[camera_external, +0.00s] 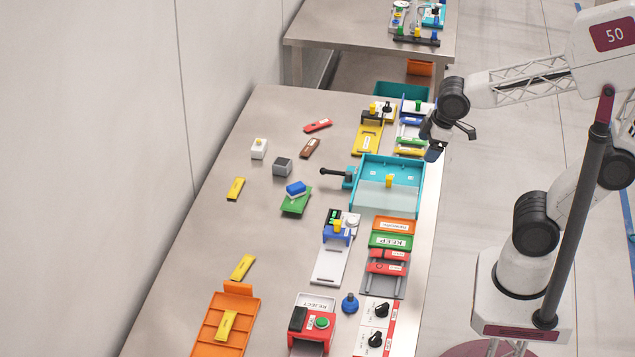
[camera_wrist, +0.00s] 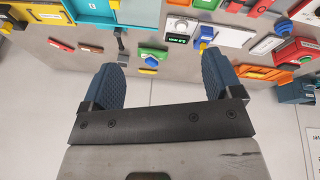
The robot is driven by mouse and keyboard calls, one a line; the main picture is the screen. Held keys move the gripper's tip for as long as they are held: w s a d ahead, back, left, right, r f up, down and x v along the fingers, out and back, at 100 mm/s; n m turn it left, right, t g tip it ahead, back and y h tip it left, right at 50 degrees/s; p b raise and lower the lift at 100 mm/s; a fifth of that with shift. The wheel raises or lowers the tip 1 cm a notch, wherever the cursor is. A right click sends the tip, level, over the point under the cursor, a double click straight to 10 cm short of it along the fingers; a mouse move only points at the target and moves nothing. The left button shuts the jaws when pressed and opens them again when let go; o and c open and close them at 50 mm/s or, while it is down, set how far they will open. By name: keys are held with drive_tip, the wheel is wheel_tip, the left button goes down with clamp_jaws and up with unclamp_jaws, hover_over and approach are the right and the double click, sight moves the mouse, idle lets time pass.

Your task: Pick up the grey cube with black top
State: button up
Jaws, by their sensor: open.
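The grey cube with the black top (camera_external: 282,167) stands on the metal table, left of the middle in the external view. A white block (camera_external: 259,148) is to its upper left, and a blue block (camera_external: 296,188) on a green piece (camera_external: 297,202) is just below it. My gripper (camera_external: 450,142) is beyond the table's right edge, well apart from the cube. In the wrist view its two blue fingers (camera_wrist: 161,72) are spread with nothing between them.
A teal tray (camera_external: 357,207) with a black handle lies between my gripper and the cube. Yellow (camera_external: 236,188), brown (camera_external: 310,148) and red (camera_external: 318,126) pieces lie around the cube. Several fixtures line the table's right side. The table's left part is mostly clear.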

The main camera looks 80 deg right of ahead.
drive_tip(key=w+d+n+t, duration=0.25)
drive_tip(key=w+n, duration=0.45)
drive_tip(key=w, duration=0.5)
drive_tip(key=n+t+h, duration=0.1)
drive_tip(key=n+t, duration=0.6)
drive_tip(key=n, duration=1.7)
hover_over(279, 161)
drive_tip(key=s, duration=0.4)
wheel_tip(279, 161, down, 16)
drive_tip(key=shift+a+r, duration=0.15)
drive_tip(key=shift+a, duration=0.1)
drive_tip(key=shift+s, duration=0.15)
drive_tip(key=shift+f, duration=3.45)
